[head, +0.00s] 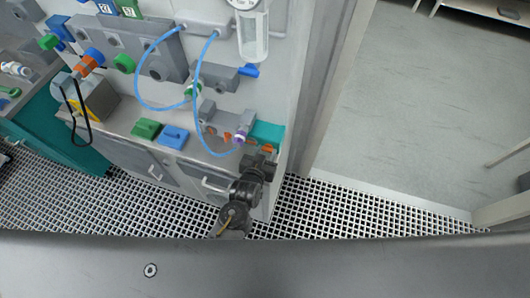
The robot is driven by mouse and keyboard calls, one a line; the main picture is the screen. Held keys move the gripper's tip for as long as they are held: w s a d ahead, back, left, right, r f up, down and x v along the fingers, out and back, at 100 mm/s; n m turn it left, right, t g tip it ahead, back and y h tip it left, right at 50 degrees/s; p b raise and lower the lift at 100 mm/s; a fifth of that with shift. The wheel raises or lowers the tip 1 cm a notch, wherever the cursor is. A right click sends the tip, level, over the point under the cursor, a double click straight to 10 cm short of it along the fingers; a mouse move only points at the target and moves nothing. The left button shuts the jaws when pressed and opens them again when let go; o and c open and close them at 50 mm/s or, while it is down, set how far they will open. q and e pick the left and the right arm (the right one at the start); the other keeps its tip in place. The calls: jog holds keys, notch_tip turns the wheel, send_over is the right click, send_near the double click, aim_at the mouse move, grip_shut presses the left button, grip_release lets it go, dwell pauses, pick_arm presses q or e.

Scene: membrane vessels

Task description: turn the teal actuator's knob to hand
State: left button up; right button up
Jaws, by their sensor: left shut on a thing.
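The teal actuator (267,131) is a teal block at the right end of the bench top, by the panel's right edge. A small orange part (269,149) shows just below it, partly covered by my left gripper (264,152). My left gripper is dark and comes up from below against the actuator's lower front. It is shut on the knob there; its fingers hide most of the knob, so I cannot read its setting. My right gripper is not in view.
Blue tubes (143,97) loop down the panel just left of the actuator, one ending near a purple fitting (240,137). Open grey floor (420,110) lies right, beyond the panel edge.

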pick_arm(q)
jog(key=shift+w+a+n+h, duration=0.1)
jog(key=shift+a+n+h, duration=0.2)
jog(key=shift+n+h, duration=0.65)
jog(key=shift+a+f+n+g+h, duration=0.15)
jog(key=shift+n+h, duration=0.2)
jog(key=shift+n, duration=0.35)
jog(key=shift+f+n+g+h, duration=0.15)
jog(key=shift+n+h, duration=0.15)
jog(key=shift+n, duration=0.35)
jog(key=shift+r, duration=0.15)
jog(key=o, duration=1)
jog(key=b+v, duration=0.2)
jog(key=v, duration=0.8)
jog(key=shift+s+a, duration=0.25)
jog(key=shift+s, duration=0.05)
